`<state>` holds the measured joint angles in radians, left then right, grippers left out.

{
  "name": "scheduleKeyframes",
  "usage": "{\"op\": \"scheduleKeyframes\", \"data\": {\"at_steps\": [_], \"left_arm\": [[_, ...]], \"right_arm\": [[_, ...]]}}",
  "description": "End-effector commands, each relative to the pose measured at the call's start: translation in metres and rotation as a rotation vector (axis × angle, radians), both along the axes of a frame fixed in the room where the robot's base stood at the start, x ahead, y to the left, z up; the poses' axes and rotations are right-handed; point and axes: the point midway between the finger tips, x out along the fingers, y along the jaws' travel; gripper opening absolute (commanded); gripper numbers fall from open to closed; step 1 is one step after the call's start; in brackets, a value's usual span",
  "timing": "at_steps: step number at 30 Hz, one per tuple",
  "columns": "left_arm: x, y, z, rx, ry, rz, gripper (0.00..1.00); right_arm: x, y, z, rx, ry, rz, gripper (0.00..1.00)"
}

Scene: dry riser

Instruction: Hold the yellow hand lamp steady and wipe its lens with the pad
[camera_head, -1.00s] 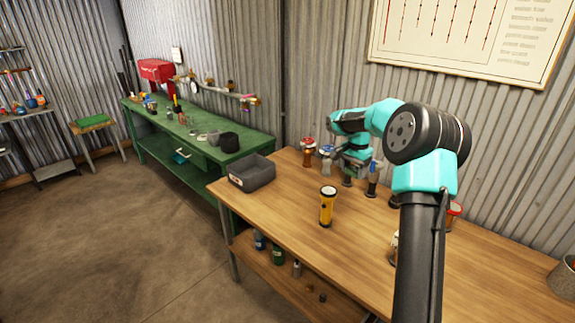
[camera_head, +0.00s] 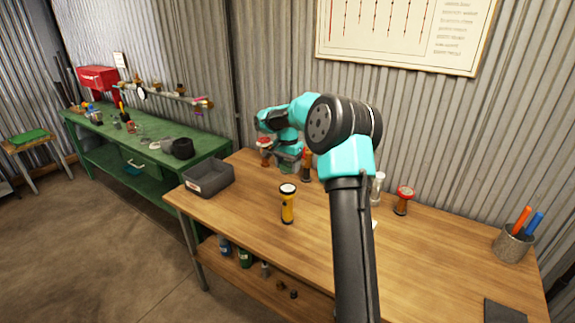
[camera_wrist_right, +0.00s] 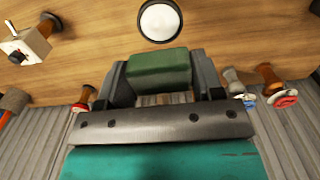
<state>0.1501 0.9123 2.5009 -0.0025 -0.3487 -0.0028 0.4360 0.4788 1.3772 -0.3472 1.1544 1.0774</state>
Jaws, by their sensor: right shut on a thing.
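The yellow hand lamp (camera_head: 288,207) stands upright on the wooden bench, its round pale lens facing up. In the right wrist view the lens (camera_wrist_right: 160,20) shows at the top, in a black rim. My right gripper (camera_wrist_right: 160,78) is shut on a green block-shaped pad (camera_wrist_right: 160,68). In that view the pad appears just below the lens, with a small gap in the picture; their height difference is unclear. In the head view my right gripper (camera_head: 288,163) is behind the lamp and partly hidden. My left gripper is not in view.
A dark grey bin (camera_head: 208,180) stands left of the lamp. Several bottle-like items, one a red-topped one (camera_head: 404,200), line the back of the bench. A pen cup (camera_head: 513,243) stands at the right. Bench space in front of the lamp is clear.

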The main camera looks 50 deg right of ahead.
Motion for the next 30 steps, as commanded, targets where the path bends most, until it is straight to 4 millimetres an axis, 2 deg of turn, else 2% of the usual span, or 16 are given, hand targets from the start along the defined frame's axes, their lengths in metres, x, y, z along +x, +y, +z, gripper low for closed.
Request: {"op": "scheduleKeyframes", "data": {"at_steps": [16,30], "left_arm": [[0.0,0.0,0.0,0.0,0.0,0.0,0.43],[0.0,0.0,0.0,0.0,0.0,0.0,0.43]], "right_arm": [[0.0,0.0,-0.05,0.001,0.001,0.0,0.42],[0.0,0.0,-0.057,0.0,0.0,0.0,0.42]]}}
